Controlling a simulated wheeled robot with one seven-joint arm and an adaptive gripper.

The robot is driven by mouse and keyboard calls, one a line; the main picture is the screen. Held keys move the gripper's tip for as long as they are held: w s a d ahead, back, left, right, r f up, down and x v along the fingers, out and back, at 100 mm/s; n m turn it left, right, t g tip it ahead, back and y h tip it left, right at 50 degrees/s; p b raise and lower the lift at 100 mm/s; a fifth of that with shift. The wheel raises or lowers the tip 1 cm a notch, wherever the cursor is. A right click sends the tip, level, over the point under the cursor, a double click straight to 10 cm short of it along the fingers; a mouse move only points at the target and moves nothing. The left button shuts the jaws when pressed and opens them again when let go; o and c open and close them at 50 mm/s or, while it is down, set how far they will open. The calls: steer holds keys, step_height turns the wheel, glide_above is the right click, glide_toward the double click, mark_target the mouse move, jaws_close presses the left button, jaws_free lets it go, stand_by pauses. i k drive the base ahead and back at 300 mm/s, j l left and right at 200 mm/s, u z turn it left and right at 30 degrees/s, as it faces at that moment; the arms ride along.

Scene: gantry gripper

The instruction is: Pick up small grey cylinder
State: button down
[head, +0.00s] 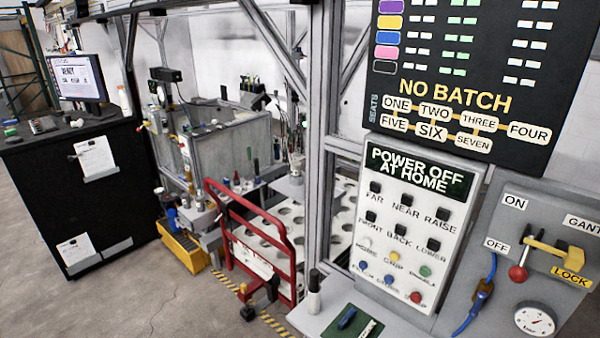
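I cannot clearly single out the small grey cylinder in the head view. Several small cylinder-like pieces, some pale or grey, stand on a bench (212,226) left of the red frame, too small to tell apart.
A control panel (408,212) and a lever box (543,225) fill the right side. A red cart frame (228,236) stands before a white plate with holes (283,233). A black cabinet (104,215) stands at left. The floor (120,300) in front is clear.

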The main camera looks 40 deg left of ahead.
mark_target(295, 166)
steer(key=u, duration=1.6)
steer(key=i+j+z, duration=0.25)
steer(key=i+j, duration=0.3)
steer(key=i+j+z, duration=0.15)
steer(key=i+j, duration=0.2)
steer(key=i+j+z, duration=0.1)
steer(key=i+j, duration=0.25)
steer(key=i+j+z, duration=0.15)
steer(key=i+j, duration=0.15)
steer(key=i+j+z, duration=0.15)
steer(key=i+j, duration=0.15)
steer(key=j, duration=0.2)
steer(key=i+j+z, duration=0.1)
steer(key=j, duration=0.35)
steer(key=i+j+z, duration=0.15)
steer(key=i+j, duration=0.2)
steer(key=j, duration=0.1)
